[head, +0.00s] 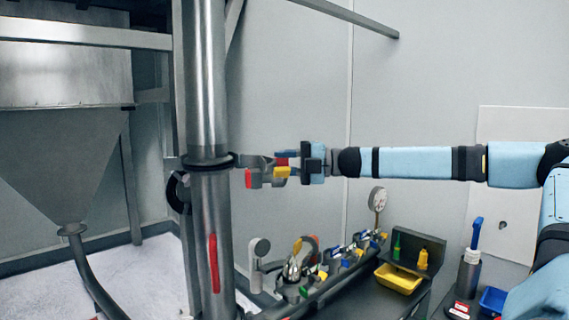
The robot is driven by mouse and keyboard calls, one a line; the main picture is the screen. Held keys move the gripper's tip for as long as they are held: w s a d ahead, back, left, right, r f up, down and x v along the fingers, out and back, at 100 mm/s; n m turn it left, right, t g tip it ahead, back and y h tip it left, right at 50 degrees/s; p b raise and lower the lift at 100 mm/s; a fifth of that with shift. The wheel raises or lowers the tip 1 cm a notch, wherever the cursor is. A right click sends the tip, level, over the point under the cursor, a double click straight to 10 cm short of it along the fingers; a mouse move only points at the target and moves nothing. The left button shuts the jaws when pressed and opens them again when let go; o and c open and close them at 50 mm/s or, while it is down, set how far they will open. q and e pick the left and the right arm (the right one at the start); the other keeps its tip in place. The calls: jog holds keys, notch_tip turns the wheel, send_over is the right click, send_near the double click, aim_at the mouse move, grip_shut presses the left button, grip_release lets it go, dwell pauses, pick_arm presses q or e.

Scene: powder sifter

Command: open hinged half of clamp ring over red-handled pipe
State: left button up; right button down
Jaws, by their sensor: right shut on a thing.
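The steel pipe (222,238) stands upright at centre left, with a long red handle (213,262) on its front. The clamp ring (207,162) shows as a dark band around the joint between this pipe and the upper pipe (205,80). My left gripper is out of view.
A grey hopper (65,150) stands at the left. The wall behind the arm is clear.

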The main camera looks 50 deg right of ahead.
jog(key=shift+d+r, duration=0.15)
jog(key=shift+r, duration=0.1)
jog(key=c, duration=1)
grip_release()
jog(key=shift+o, duration=0.8)
jog(key=shift+w+f, duration=0.15)
jog(key=shift+f, duration=0.05)
jog(key=b+v, duration=0.5)
jog(key=v, duration=0.8)
jog(key=shift+s, duration=0.35)
jog(key=shift+d, duration=0.15)
